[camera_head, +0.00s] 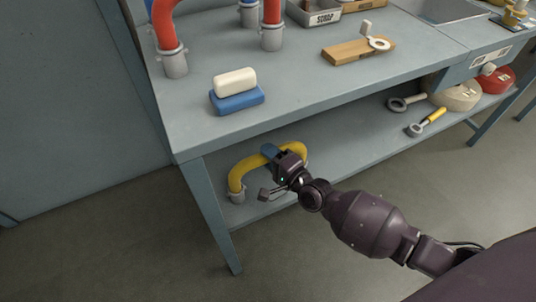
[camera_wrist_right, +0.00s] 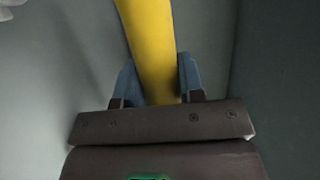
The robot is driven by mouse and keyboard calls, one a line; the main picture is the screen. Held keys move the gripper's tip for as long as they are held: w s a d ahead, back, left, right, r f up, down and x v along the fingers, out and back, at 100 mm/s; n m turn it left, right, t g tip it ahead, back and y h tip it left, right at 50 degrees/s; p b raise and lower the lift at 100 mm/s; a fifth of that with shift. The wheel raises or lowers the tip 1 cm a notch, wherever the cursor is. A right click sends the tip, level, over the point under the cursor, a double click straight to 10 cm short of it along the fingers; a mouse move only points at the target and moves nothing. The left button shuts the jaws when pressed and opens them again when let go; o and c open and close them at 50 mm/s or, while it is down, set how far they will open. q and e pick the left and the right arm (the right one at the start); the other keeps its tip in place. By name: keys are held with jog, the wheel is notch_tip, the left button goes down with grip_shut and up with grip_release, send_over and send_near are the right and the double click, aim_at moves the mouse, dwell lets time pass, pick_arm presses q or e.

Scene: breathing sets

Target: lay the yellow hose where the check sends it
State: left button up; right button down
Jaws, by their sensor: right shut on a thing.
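The yellow hose (camera_head: 243,167) is a thick bent tube with a grey end fitting (camera_head: 237,192). It is at the left end of the lower shelf, under the bench top. My right gripper (camera_head: 271,153) is shut on the hose near the middle of its bend. In the right wrist view the hose (camera_wrist_right: 150,45) runs up between the two blue fingers (camera_wrist_right: 158,80). My arm hides part of the hose, including its right end. I cannot tell whether the hose rests on the shelf or is just above it. My left gripper is not in view.
On the bench top (camera_head: 180,125) are a white block on a blue block (camera_head: 237,99), red hoses (camera_head: 166,25), a SCRAP tray (camera_head: 318,14) and a wooden board (camera_head: 350,52). The lower shelf (camera_head: 350,150) holds a yellow-handled tool (camera_head: 433,116) and round containers (camera_head: 456,95) at right; its middle is clear.

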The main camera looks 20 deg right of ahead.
jog(key=c, duration=1.2)
grip_release()
jog(key=shift+f, duration=0.15)
jog(key=o, duration=0.5)
jog(key=shift+c, duration=0.2)
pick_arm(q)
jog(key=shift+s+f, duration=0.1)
pick_arm(e)
jog(key=shift+r, duration=0.25)
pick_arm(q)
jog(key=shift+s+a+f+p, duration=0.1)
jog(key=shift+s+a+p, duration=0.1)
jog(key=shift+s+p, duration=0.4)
pick_arm(e)
jog(key=v, duration=1.2)
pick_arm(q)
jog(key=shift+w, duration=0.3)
